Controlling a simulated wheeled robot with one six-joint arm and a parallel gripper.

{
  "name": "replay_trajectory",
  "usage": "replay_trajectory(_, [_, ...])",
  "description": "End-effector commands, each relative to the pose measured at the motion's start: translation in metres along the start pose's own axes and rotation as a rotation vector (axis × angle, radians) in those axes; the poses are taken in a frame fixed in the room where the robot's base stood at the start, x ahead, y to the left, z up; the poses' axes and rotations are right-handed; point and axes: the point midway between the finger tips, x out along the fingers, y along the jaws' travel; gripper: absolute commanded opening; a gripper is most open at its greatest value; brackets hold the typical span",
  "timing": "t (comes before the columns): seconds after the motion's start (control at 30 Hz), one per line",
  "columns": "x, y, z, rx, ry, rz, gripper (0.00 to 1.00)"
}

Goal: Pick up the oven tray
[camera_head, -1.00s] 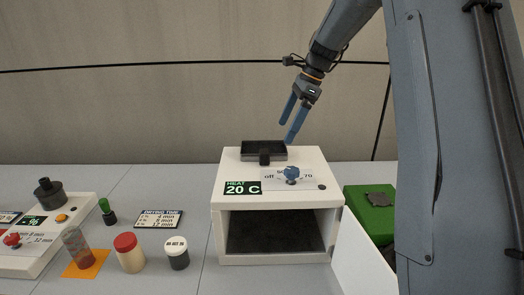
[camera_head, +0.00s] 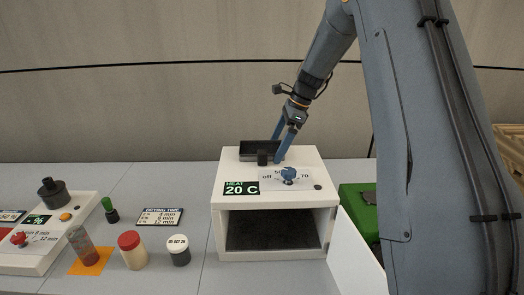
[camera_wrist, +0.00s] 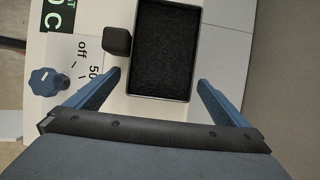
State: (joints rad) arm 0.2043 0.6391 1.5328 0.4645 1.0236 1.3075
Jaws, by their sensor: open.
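The oven tray (camera_head: 247,152) is a shallow black rectangular tray with a black block-shaped handle (camera_head: 263,158) on its front side. It lies on top of the white oven. In the wrist view the tray (camera_wrist: 163,50) is ahead of my fingers, with its handle (camera_wrist: 117,41) to its left. My gripper (camera_head: 277,160) is open, its blue fingers at the tray's right end in the head view. In the wrist view my gripper (camera_wrist: 158,79) has its fingers spread wider than the tray. Nothing is between them; I cannot tell whether they touch the oven top.
The white oven (camera_head: 222,226) has its door (camera_head: 358,250) open and an empty-looking chamber. Its blue knob (camera_head: 289,174) is close to my fingers. A green box (camera_head: 357,203) stands to the right. Jars, a sign and a white device (camera_head: 50,240) are at left.

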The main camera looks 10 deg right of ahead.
Motion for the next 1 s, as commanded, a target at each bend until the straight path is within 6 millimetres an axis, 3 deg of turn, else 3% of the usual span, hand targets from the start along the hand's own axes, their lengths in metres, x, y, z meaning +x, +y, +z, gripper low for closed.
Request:
replay_trajectory(0.07, [0.000, 0.000, 0.000, 0.000, 0.000, 0.000, 0.97])
replay_trajectory(0.33, [0.000, 0.000, 0.000, -0.001, 0.000, 0.000, 0.53])
replay_trajectory(0.67, [-0.007, -0.001, 0.004, -0.001, -0.001, -0.002, 0.52])
replay_trajectory(1.0, [-0.063, -0.002, 0.027, -0.002, -0.001, -0.004, 0.52])
